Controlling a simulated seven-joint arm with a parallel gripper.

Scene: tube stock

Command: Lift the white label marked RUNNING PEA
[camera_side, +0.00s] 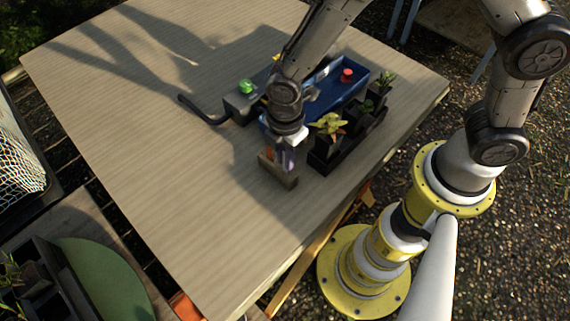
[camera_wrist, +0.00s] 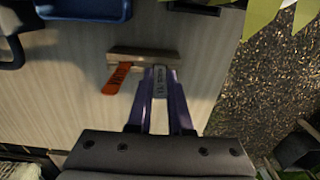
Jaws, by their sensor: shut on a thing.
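A whitish label (camera_wrist: 160,83), grey in the shade, stands between the purple fingers of my gripper (camera_wrist: 160,71) in the wrist view. My gripper is shut on it. Its dark lettering is too small to read. Its far end is at the wooden block (camera_wrist: 143,54); I cannot tell whether it still sits in the block. An orange label (camera_wrist: 117,78) with dark lettering stands at the block's left part, beside my fingers. In the side view my gripper (camera_side: 287,158) points down at the wooden block (camera_side: 279,174), hiding most of the white label.
A black tray (camera_side: 325,167) with potted plants (camera_side: 330,124) stands close to the right of my gripper. Behind are a blue tray (camera_side: 322,82), a red knob (camera_side: 347,75) and a grey box with a green button (camera_side: 246,87). The table (camera_side: 150,130) is clear to the left.

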